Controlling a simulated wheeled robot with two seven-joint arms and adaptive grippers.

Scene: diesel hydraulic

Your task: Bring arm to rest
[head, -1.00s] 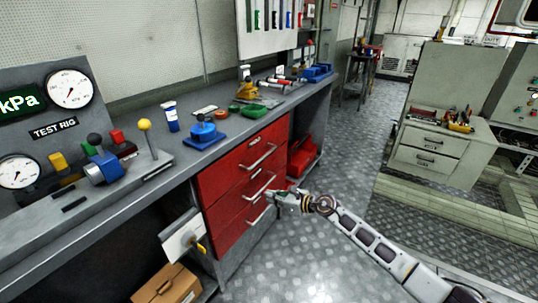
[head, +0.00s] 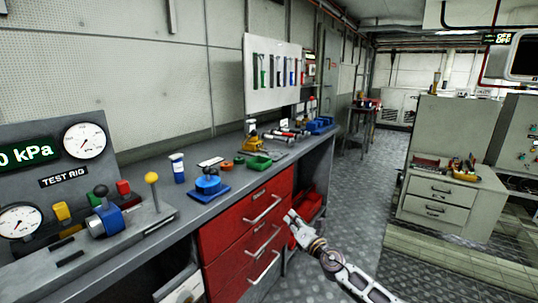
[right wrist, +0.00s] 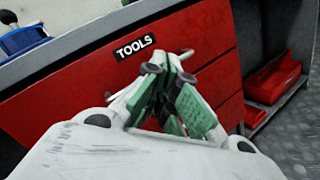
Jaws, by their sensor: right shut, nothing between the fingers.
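My right arm comes in from the lower right of the head view. Its gripper (head: 292,218) is in front of the red drawer cabinet (head: 228,232), near the cabinet's right edge. In the right wrist view the gripper (right wrist: 180,62) has its green-padded fingers drawn together, with nothing seen between them. Behind it is the red drawer front with the TOOLS label (right wrist: 135,46) and a drawer handle partly hidden by the fingers. I cannot tell whether the fingertips touch the handle. My left gripper is not in view.
The grey workbench (head: 150,233) holds the test rig (head: 60,165), a blue device (head: 208,184), a blue-white can (head: 178,167) and a green part (head: 258,162). Red bins (head: 308,205) sit on the shelf right of the drawers. Open floor (head: 345,215) lies right of the bench.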

